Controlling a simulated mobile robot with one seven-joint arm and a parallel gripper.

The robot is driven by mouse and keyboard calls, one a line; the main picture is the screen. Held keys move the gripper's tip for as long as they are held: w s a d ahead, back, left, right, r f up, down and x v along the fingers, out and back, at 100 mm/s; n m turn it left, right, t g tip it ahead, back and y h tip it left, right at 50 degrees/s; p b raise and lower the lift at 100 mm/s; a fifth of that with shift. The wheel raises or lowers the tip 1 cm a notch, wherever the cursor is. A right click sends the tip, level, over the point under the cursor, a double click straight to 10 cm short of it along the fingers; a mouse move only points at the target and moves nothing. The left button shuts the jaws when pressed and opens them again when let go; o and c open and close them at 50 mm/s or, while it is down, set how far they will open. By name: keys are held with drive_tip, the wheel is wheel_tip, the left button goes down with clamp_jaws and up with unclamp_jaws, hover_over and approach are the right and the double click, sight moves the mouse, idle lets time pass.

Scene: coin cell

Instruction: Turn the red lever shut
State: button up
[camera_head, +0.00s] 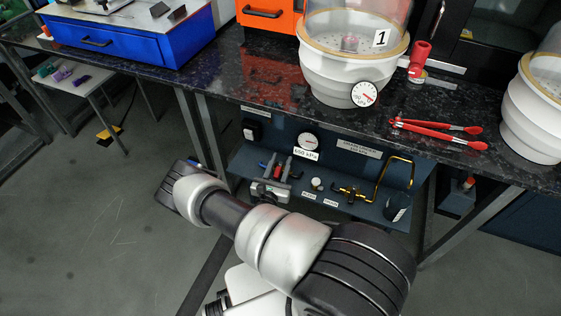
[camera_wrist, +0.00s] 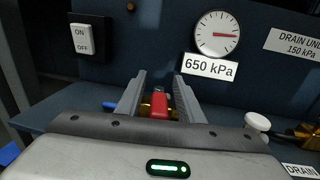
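The red lever (camera_wrist: 159,103) shows in the wrist view between the two grey fingers of my gripper (camera_wrist: 158,80). A gap shows on each side of it, so my gripper is open around it, not clamped. Brass-coloured fitting parts show behind the lever, mostly hidden. A blue handle end (camera_wrist: 110,106) sticks out left of the left finger. In the head view my gripper (camera_head: 280,162) is at the lower shelf under the bench, with a bit of red between its fingers.
A gauge (camera_wrist: 216,35) labelled 650 kPa and an ON/OFF switch (camera_wrist: 83,39) are on the panel behind. A white knob (camera_wrist: 257,121) and brass piping (camera_head: 381,186) lie to the right. The black bench top (camera_head: 240,82) overhangs the shelf.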

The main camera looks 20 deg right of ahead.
clamp_jaws()
drive_tip(key=shift+w+f+m+g+h+b, duration=0.2)
drive_tip(key=shift+m+g+h+b, duration=0.1)
drive_tip(key=shift+b, duration=0.35)
drive_tip(key=shift+s+r+m+g+h+b, duration=0.15)
drive_tip(key=shift+m+g+h+b, duration=0.15)
drive_tip(key=shift+m+g+h, duration=0.15)
drive_tip(key=shift+o, duration=0.4)
unclamp_jaws()
